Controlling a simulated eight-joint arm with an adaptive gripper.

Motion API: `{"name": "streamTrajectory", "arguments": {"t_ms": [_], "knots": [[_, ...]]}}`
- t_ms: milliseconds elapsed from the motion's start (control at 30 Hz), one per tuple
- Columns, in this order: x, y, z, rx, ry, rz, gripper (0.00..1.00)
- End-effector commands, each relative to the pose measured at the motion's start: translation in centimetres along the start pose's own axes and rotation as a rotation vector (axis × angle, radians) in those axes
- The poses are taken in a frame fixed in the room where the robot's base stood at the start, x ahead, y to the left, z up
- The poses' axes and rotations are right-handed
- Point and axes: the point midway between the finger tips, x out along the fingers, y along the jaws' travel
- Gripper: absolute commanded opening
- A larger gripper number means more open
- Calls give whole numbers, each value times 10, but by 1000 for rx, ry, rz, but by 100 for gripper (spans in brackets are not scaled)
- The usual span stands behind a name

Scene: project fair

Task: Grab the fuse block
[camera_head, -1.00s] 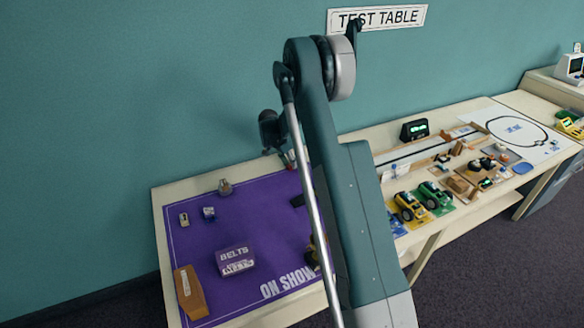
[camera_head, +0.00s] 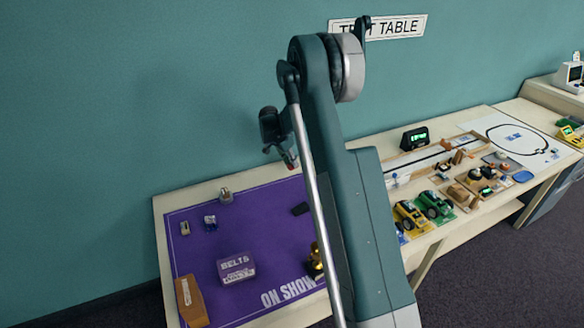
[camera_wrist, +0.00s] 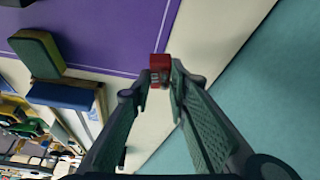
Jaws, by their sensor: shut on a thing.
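The fuse block appears as a small red block (camera_wrist: 160,64) with pale markings on its side, between my fingertips in the wrist view. My gripper (camera_wrist: 160,84) is shut on it, and the fingers hide its lower part. In the head view my gripper (camera_head: 289,160) hangs near the table's back edge, by the wall, with a bit of red at its tips. The block looks raised off the table.
A purple mat (camera_head: 205,260) covers the near table. Toy vehicles (camera_head: 410,216) stand to the right. The teal wall (camera_head: 120,120) is close behind.

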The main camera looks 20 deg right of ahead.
Motion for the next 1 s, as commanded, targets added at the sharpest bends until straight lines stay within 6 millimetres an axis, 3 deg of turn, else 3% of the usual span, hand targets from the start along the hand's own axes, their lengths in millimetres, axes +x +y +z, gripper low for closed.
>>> {"name": "streamTrajectory", "arguments": {"t_ms": [100, 333, 1000], "knots": [[-18, 0, -8, 0, 0, 0, 6], [-37, 0, -16, 0, 0, 0, 6], [-40, 0, -17, 0, 0, 0, 6]]}}
